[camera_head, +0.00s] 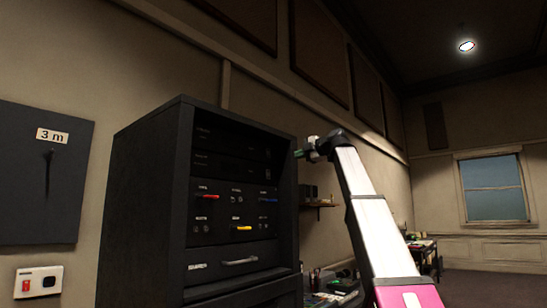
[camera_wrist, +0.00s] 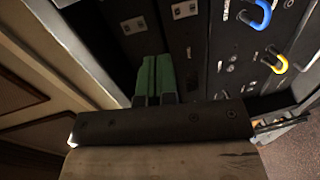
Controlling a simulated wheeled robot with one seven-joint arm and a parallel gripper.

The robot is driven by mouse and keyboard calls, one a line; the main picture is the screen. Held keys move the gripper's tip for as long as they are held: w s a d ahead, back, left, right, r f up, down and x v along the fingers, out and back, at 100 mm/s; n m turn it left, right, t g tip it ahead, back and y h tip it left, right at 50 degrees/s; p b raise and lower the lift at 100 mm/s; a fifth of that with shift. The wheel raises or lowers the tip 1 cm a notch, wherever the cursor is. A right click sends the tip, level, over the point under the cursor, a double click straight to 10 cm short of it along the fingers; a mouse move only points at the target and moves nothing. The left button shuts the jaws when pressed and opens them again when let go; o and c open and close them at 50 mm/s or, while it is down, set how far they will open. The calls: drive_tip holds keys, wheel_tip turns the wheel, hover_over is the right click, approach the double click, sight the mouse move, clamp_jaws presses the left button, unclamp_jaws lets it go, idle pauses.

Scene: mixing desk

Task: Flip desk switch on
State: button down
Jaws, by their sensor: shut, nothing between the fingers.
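A tall black rack cabinet (camera_head: 152,190) has a front panel with a red lever (camera_head: 208,196), a yellow lever (camera_head: 242,228) and small blue marks. Labels sit above the levers; I cannot read which one is the desk switch. The wrist view shows a blue lever (camera_wrist: 258,14) and the yellow lever (camera_wrist: 277,63) at the upper right. My gripper (camera_head: 301,153) is at the cabinet's upper right edge, above and right of the levers. Its green fingers (camera_wrist: 154,76) are shut together and empty. Whether they touch the cabinet I cannot tell.
A white wall plate with a red switch (camera_head: 25,285) is at the far left, below a dark board (camera_head: 70,160) marked 3 m. A drawer handle (camera_head: 240,261) projects low on the cabinet. A cluttered surface (camera_head: 328,290) lies behind my arm. Open floor (camera_head: 490,282) shows at right.

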sight(269, 157)
drive_tip(key=r, duration=0.1)
drive_tip(key=s+r+n, duration=0.1)
drive_tip(key=r, duration=0.1)
drive_tip(key=shift+s+a+r, duration=0.1)
drive_tip(key=shift+s, duration=0.1)
drive_tip(key=x, duration=1.4)
drive_tip(key=shift+a+r, duration=0.1)
drive_tip(key=shift+r, duration=0.15)
